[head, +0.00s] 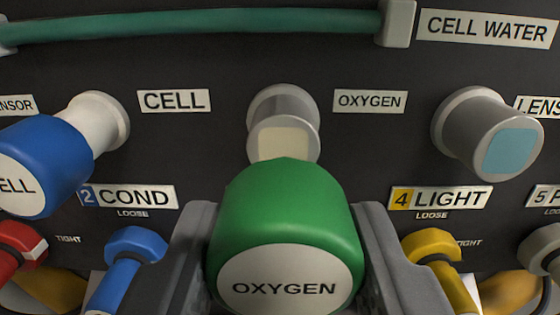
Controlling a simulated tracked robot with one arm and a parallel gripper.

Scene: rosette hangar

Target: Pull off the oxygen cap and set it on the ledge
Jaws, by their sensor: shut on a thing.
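The green oxygen cap (286,215), with a white face reading OXYGEN, is between the two grey fingers of my gripper (285,250). The gripper is shut on it. The cream face shows uncovered above the cap, so the cap is off the port and nearer to me. The cap hides the lower edge of the port. The ledge cannot be made out in this view.
A blue CELL cap (45,165) sits on its port at left. A bare port with a light blue face (508,150) is at right. Blue (125,265) and yellow (440,265) handles flank my fingers closely. A green hose (200,27) crosses the top.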

